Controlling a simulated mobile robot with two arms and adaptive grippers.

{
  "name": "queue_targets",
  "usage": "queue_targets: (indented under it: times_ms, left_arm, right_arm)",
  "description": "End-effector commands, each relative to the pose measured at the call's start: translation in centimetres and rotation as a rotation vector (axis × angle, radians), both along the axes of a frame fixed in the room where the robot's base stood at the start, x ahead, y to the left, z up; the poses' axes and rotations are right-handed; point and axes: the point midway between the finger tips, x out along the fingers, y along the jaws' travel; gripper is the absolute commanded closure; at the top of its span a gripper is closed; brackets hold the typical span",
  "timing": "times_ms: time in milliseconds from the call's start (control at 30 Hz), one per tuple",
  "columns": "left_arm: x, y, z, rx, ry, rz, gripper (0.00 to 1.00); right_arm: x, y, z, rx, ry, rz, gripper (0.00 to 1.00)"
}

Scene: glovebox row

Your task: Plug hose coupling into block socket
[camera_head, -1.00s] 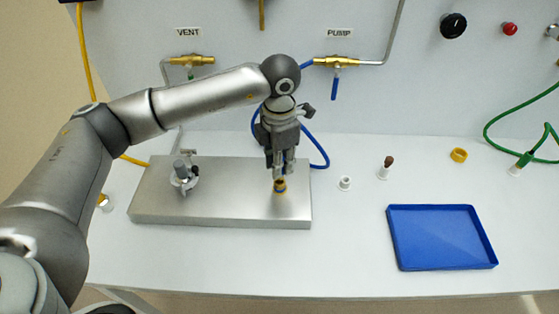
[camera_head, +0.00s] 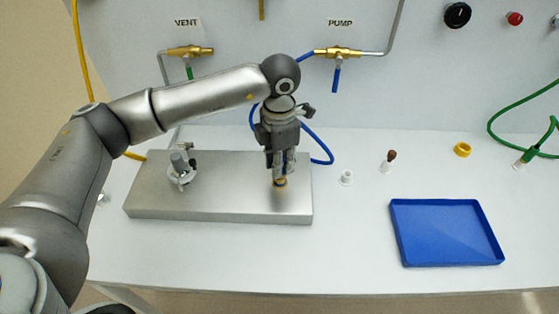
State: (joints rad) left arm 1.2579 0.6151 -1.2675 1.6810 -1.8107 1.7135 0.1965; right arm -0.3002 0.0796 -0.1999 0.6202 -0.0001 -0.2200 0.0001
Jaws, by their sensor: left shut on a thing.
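My left gripper (camera_head: 279,172) points down over the right part of the grey metal block (camera_head: 225,190). It is shut on a small coupling, mostly hidden between its fingers. A blue hose (camera_head: 320,150) loops from the PUMP valve (camera_head: 337,53) behind the gripper. A grey clamp-like fitting (camera_head: 181,172) stands on the block's left part. My right gripper is not in view.
A white fitting (camera_head: 346,177), a brown-topped white fitting (camera_head: 389,160) and a yellow ring on the table (camera_head: 462,149) stand right of the block. An empty blue tray (camera_head: 445,232) lies at front right. A green hose (camera_head: 513,113) hangs at far right. The VENT valve (camera_head: 190,52) is on the back wall.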

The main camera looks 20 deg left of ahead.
Motion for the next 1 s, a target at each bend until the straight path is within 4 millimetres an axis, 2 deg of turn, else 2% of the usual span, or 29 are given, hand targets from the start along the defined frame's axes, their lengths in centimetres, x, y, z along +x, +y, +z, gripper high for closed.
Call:
queue_targets:
  times_ms: [200,233,400,767,867,1000]
  left_arm:
    - [0.0,0.0,-0.4,0.0,0.0,0.0,1.0]
    - [0.0,0.0,-0.4,0.0,0.0,0.0,0.76]
    - [0.0,0.0,-0.4,0.0,0.001,0.0,0.54]
    - [0.0,0.0,-0.1,-0.001,-0.001,0.0,0.54]
    - [0.1,-0.1,1.0,-0.001,-0.003,0.0,0.54]
    - [0.1,0.0,3.7,-0.001,-0.005,-0.001,0.54]
  right_arm:
    - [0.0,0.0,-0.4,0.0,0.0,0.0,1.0]
    - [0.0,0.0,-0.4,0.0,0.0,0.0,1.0]
    - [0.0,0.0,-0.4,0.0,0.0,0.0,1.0]
    - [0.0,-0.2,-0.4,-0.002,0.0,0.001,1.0]
    - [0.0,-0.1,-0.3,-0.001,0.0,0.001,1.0]
    - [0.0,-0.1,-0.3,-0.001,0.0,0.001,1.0]
